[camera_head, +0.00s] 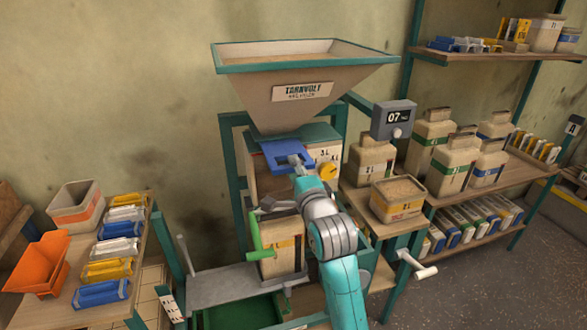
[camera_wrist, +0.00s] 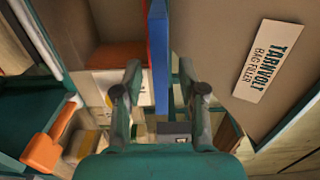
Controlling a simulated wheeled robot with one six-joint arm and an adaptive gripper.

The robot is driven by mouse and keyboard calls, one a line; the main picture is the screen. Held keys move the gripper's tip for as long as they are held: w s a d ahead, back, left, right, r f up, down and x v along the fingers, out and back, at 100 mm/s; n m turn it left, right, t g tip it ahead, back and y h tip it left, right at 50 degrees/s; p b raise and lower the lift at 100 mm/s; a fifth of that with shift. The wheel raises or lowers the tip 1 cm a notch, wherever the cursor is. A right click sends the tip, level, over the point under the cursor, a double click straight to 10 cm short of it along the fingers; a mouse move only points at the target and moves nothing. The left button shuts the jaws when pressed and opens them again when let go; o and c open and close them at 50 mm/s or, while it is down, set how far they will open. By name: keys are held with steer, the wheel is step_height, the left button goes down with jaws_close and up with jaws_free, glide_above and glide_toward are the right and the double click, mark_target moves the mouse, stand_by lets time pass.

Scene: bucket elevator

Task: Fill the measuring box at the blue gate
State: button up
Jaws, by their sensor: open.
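The blue gate (camera_head: 284,154) is a flat plate on the front of the housing under the tan hopper (camera_head: 310,88). My gripper (camera_head: 299,164) is at the gate's front edge. In the wrist view the blue gate (camera_wrist: 160,58) shows edge-on between the open fingers of my gripper (camera_wrist: 160,78), with gaps seen on both sides.
An open tan box of grain (camera_head: 398,198) stands on the right side shelf, beside a display reading 07 (camera_head: 394,119). A yellow knob (camera_head: 327,170) is close right of my gripper. A crank (camera_head: 417,266) juts out right.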

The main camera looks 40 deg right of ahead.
steer(key=v, duration=1)
steer(key=shift+s, duration=0.3)
steer(key=shift+a, duration=0.15)
steer(key=shift+c, duration=0.3)
stand_by(1.6)
